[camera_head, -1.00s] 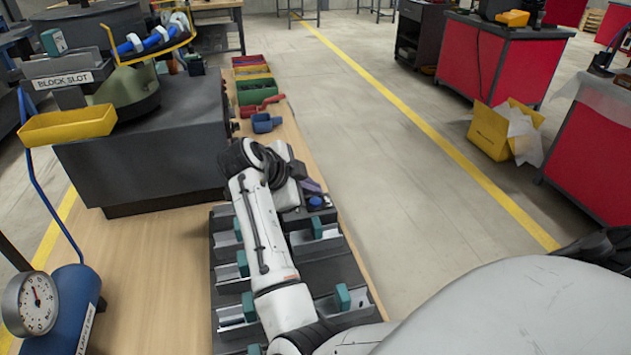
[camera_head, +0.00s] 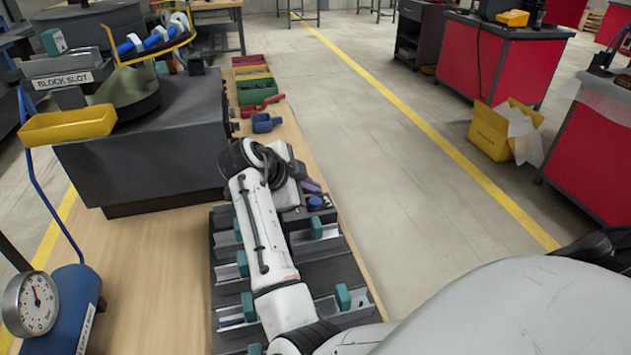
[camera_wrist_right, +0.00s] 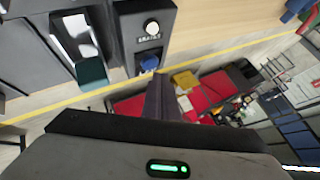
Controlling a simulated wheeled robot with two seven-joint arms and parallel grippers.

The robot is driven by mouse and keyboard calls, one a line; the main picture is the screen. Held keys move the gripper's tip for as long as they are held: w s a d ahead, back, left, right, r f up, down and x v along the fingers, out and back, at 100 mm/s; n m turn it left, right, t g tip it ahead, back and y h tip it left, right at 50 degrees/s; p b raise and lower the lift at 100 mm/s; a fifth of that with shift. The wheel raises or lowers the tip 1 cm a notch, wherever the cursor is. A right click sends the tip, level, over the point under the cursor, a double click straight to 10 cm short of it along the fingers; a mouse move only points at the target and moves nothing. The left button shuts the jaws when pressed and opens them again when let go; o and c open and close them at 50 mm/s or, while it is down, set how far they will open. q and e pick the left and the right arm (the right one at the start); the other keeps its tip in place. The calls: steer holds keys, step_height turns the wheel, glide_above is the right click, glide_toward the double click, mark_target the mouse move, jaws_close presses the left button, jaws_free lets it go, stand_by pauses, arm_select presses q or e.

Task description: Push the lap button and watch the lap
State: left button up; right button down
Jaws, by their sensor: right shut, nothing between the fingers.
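A blue button (camera_head: 316,202) sits on a dark box at the far end of the rail tray. In the right wrist view the blue button (camera_wrist_right: 149,64) shows just beyond the fingertips, on a panel with a white round knob (camera_wrist_right: 151,28) and small lettering. My right gripper (camera_head: 312,187) is shut and empty, its dark fingers close to the button. In the right wrist view the gripper (camera_wrist_right: 163,82) points toward the button; I cannot tell whether it touches. The feeder bowl (camera_head: 128,90), with a yellow-edged track carrying blue and white pieces, stands at upper left. My left gripper is not in view.
A dark tray of metal rails (camera_head: 335,262) with teal blocks lies under my right arm. A yellow chute (camera_head: 68,127) and a pressure gauge (camera_head: 38,303) are at left. Coloured bins (camera_head: 256,92) stand beyond the arm.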

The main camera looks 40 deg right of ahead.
mark_target(312, 203)
steer(key=shift+f, duration=0.1)
steer(key=shift+f, duration=0.35)
steer(key=shift+f+b, duration=0.5)
steer(key=shift+b, duration=0.05)
stand_by(0.6)
steer(key=shift+r, duration=0.1)
steer(key=shift+r+p, duration=0.65)
steer(key=shift+r, duration=0.15)
step_height(312, 203, up, 5)
steer(key=p, duration=0.4)
stand_by(0.9)
